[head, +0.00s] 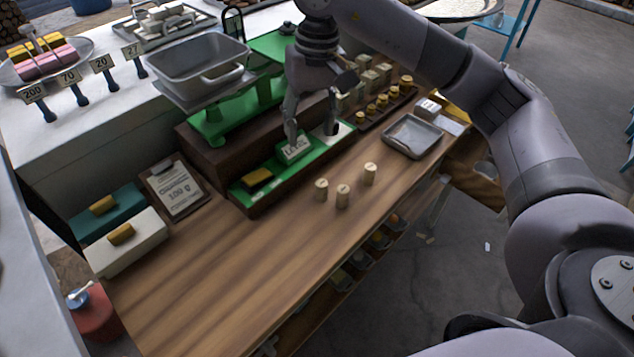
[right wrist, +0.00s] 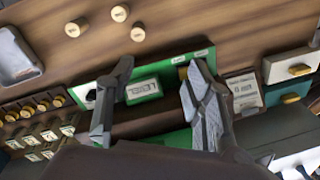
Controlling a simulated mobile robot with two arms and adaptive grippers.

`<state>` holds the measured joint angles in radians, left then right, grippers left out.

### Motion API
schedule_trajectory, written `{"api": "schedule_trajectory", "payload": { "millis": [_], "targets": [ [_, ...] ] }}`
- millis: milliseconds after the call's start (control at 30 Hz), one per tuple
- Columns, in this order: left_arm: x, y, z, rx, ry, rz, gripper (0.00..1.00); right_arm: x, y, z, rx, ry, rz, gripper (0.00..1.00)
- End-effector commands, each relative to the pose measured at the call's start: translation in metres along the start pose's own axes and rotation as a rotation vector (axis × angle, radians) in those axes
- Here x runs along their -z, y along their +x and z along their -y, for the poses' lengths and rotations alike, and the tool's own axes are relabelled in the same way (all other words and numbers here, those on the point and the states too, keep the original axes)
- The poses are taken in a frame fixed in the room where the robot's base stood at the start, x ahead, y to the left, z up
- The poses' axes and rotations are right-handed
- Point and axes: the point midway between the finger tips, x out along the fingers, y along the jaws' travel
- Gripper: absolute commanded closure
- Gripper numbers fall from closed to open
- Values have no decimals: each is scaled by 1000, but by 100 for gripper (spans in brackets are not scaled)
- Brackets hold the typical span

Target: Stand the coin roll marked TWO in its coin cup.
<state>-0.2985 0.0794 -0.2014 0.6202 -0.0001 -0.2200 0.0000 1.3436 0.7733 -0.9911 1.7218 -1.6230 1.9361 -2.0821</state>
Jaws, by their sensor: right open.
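Three short cream coin rolls stand upright on the wooden counter: a left one (head: 321,190), a front one (head: 343,196) and a right one (head: 370,174). They also show in the right wrist view as a left roll (right wrist: 72,28), an upper roll (right wrist: 120,13) and a lower roll (right wrist: 137,33). Their markings are too small to read, so I cannot tell which is TWO. I cannot pick out its coin cup. My right gripper (head: 311,131) is open and empty, above the green tray (head: 238,194) behind the rolls. My left gripper is not in view.
A green block with a white label (right wrist: 143,88) is below the right fingers. A green scale with a grey pan (head: 200,62) stands behind left. A rack of gold-topped pieces (head: 382,102) and a grey dish (head: 413,136) are right. The front left counter is clear.

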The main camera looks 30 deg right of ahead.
Motion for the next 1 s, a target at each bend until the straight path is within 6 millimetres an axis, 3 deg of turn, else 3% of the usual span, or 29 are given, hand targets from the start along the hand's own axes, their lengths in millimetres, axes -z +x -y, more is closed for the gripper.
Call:
{"api": "schedule_trajectory", "payload": {
  "millis": [33, 167, 600, 800, 1000],
  "targets": [
    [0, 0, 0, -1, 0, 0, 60, 3, -6, -11, -40, -2, -9, 53],
    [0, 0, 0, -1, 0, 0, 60, 4, -6, -25, -89, -8, -9, 53],
    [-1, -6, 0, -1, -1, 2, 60, 4, 60, -30, -87, -10, -5, 53],
    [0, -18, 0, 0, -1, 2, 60, 4, 94, -33, -89, -8, -5, 53],
    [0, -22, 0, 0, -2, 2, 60, 5, 109, -35, -87, -8, -9, 53]
  ]
}}
